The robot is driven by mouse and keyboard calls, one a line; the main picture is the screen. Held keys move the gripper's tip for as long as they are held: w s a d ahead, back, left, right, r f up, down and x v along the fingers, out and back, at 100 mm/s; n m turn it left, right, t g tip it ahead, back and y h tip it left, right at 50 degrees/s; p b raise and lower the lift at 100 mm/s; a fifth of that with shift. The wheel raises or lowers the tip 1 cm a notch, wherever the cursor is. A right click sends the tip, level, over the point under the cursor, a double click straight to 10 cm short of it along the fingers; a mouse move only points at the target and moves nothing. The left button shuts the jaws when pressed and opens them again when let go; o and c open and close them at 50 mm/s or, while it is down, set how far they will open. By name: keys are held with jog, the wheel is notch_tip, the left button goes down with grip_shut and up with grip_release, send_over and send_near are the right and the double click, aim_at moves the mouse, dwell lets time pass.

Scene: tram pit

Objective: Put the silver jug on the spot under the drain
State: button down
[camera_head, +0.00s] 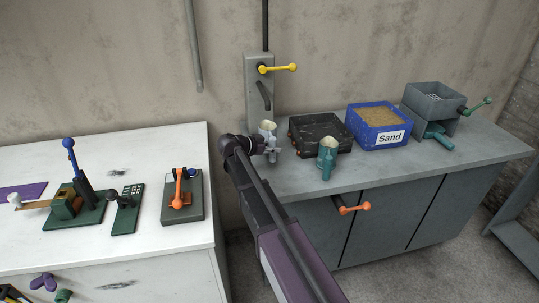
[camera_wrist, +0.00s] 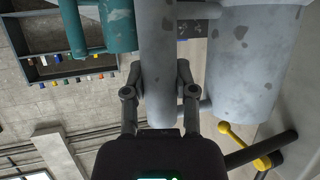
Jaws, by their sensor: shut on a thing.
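The silver jug (camera_head: 267,127) is at the left end of the grey counter, below the dark drain spout (camera_head: 265,95) in the head view. Something pale shows in its open top. My gripper (camera_head: 272,147) is in front of the jug. In the wrist view, my gripper (camera_wrist: 158,82) is shut on the jug's upright handle (camera_wrist: 157,50), and the jug's scuffed body (camera_wrist: 245,60) fills the upper right. My gripper and arm partly hide the jug's lower part, so I cannot tell whether it touches the counter. The spot itself is hidden.
A teal jug (camera_head: 327,153) stands close to the right, before a black tray (camera_head: 293,140). A blue sand box (camera_head: 355,133) and a grey hand-cranked machine (camera_head: 430,101) stand further right. A yellow lever (camera_head: 279,68) juts out above the spout. A gap separates the white bench (camera_head: 130,145).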

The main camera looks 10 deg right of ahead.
jog(key=shift+w, duration=0.15)
jog(key=shift+w+a+f, duration=0.1)
jog(key=shift+w, duration=0.5)
notch_tip(320, 180, down, 4)
jog(key=b, duration=0.3)
jog(key=shift+r+b, duration=0.25)
jog(key=shift+b, duration=0.1)
jog(key=shift+f, duration=0.15)
jog(key=shift+c, duration=2.1)
grip_release()
jog(key=shift+r, duration=0.2)
jog(key=shift+s+a+r+p, duration=0.15)
jog(key=shift+a+r+p, duration=0.15)
jog(key=shift+a, duration=0.2)
jog(key=p+v, duration=0.4)
jog(key=v, duration=0.6)
jog(key=shift+a+r, duration=0.15)
jog(key=shift+a, duration=0.2)
